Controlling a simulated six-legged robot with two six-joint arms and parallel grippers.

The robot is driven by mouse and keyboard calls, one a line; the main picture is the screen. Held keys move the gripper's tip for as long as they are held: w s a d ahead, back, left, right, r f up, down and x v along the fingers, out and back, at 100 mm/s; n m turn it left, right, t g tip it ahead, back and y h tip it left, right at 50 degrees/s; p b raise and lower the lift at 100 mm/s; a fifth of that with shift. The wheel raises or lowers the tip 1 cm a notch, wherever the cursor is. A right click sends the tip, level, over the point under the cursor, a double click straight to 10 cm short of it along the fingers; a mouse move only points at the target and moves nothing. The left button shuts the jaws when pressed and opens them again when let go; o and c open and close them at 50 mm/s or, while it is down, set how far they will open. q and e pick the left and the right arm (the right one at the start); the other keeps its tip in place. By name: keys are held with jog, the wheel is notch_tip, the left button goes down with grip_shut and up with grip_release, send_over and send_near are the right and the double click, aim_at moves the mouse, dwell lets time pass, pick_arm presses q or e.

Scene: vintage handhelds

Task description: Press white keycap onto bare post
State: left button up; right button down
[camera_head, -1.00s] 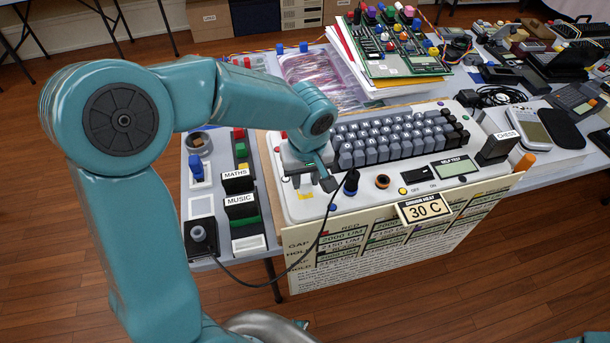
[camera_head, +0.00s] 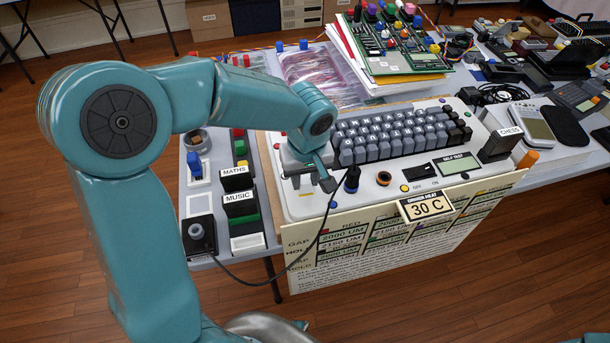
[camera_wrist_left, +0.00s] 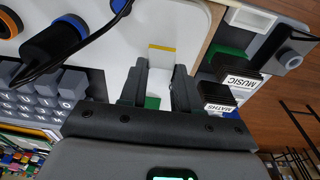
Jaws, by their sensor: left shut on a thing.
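My left gripper (camera_head: 312,180) is over the left end of the cream keyboard unit (camera_head: 300,210), low near its top face. In the left wrist view its two dark fingers (camera_wrist_left: 160,82) stand close together on a pale, white piece (camera_wrist_left: 162,64), which I take to be the white keycap. The fingers hide most of it. A small green part (camera_wrist_left: 152,102) shows between the fingers nearer the palm. I cannot make out the bare post or whether the white piece touches it. My right gripper is out of view.
Close to the gripper are a black knob with a blue ring (camera_head: 351,180), its cable, and an orange ring (camera_head: 383,178). Grey keys (camera_head: 390,135) lie to the right. The MATHS (camera_head: 236,180) and MUSIC (camera_head: 240,205) blocks stand to the left.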

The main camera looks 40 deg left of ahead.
pick_arm(q)
jog(key=shift+f+b, duration=0.4)
jog(key=o, duration=1.1)
notch_tip(320, 180, up, 16)
jog(key=s+d+p, duration=0.1)
jog(key=shift+s+d+r+p, duration=0.15)
jog(key=shift+d+p, duration=0.1)
jog(key=shift+p, duration=0.1)
